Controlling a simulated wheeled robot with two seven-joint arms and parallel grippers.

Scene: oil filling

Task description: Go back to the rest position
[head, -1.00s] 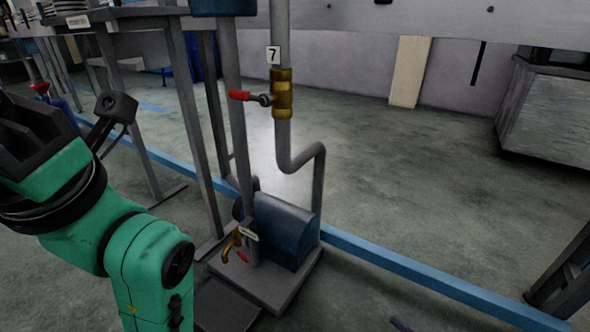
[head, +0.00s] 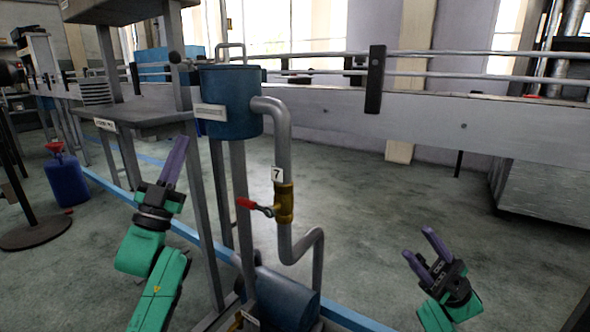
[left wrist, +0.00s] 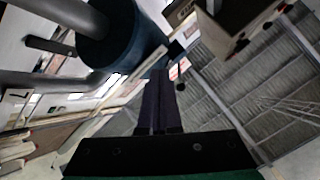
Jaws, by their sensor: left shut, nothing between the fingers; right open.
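My left gripper (head: 175,160) is raised at the left in the head view, its purple fingers pointing up and together, with nothing between them. In the left wrist view its shut fingers (left wrist: 158,98) point up toward the ceiling. My right gripper (head: 430,252) is at the lower right of the head view, its purple fingers apart and empty. The blue oil tank (head: 228,105) with its grey pipe stands between the two grippers. A brass valve with a red handle (head: 250,204) sits on the pipe under the label 7. The grippers look apart from the pipe and tank.
A blue canister with a red funnel (head: 66,178) stands on the floor at the left. A grey table (head: 135,112) is behind my left gripper. A blue pump housing (head: 288,298) sits below the valve. The floor right of the pipe is clear.

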